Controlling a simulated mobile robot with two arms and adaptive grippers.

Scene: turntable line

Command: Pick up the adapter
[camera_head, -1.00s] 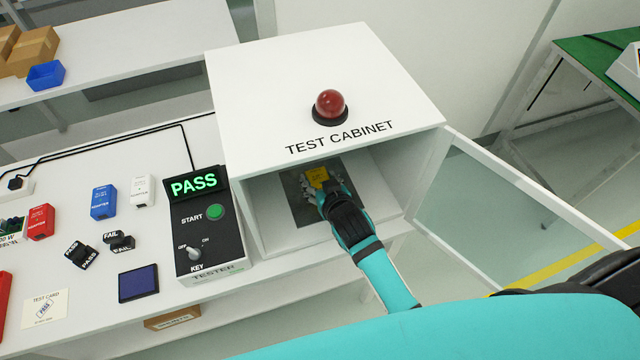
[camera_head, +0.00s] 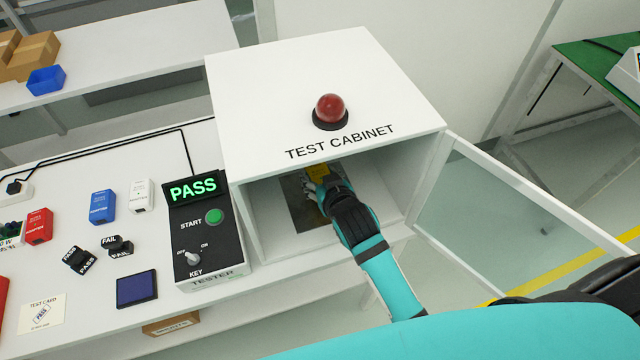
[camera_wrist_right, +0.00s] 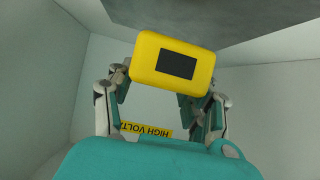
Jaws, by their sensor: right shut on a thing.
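A yellow adapter (camera_wrist_right: 150,62) with a dark rectangular panel is between the fingers of my right gripper (camera_wrist_right: 168,88) in the right wrist view. The fingers are shut on its two sides. In the head view, the right gripper (camera_head: 322,186) is inside the open test cabinet (camera_head: 392,190), and only part of the yellow adapter (camera_head: 319,172) shows past it. A dark plate (camera_head: 305,215) lies on the cabinet floor under the hand. I cannot tell whether the adapter touches it. The left gripper is not in view.
The cabinet's glass door (camera_head: 520,205) stands open to the right. The tester (camera_head: 207,235) shows a lit PASS sign (camera_head: 193,188) left of the cabinet.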

